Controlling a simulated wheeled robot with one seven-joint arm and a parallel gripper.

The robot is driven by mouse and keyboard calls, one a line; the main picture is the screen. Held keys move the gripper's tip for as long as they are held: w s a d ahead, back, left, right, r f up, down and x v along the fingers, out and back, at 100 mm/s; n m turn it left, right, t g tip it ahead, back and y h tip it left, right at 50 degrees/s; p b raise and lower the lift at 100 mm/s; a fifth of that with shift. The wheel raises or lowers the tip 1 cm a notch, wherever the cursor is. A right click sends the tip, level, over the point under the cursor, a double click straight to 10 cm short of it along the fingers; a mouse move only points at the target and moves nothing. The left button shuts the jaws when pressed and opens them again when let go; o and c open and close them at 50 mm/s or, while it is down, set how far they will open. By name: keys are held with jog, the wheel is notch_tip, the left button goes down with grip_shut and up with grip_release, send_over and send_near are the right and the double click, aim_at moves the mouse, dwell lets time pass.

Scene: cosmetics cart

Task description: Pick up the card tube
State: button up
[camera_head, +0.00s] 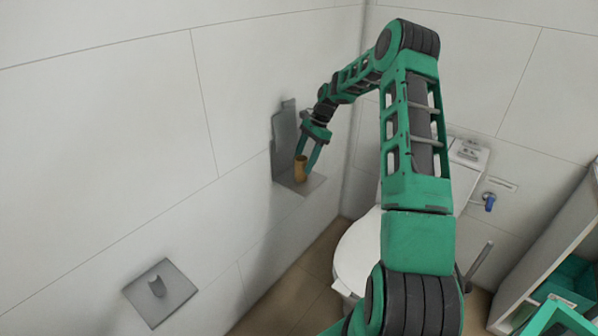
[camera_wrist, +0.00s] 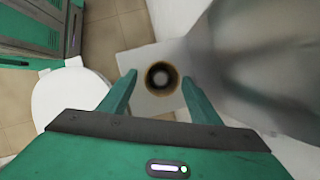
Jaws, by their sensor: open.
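The card tube (camera_head: 300,169) is a small brown cylinder standing upright on a grey wall shelf (camera_head: 312,186). In the wrist view, I look down into the open round end of the card tube (camera_wrist: 162,78). My gripper (camera_head: 310,160) is at the shelf, with its green fingers open around the upper part of the tube. In the wrist view, the fingers of my gripper (camera_wrist: 160,88) lie to the left and right of the tube with a gap on each side. The tube's lower part is hidden in the wrist view.
The shelf has a tall grey back plate (camera_head: 284,137) against the tiled wall. A white toilet (camera_head: 358,250) stands to the right below. A grey wall plate with a hook (camera_head: 158,290) is at the lower left. A shelf unit with green boxes (camera_head: 568,285) is at the right.

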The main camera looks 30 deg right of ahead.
aim_at(297, 173)
jog(key=shift+x, duration=2.85)
jog(key=shift+w+a+r, duration=0.1)
jog(key=shift+a, duration=0.1)
jog(key=c, duration=1.1)
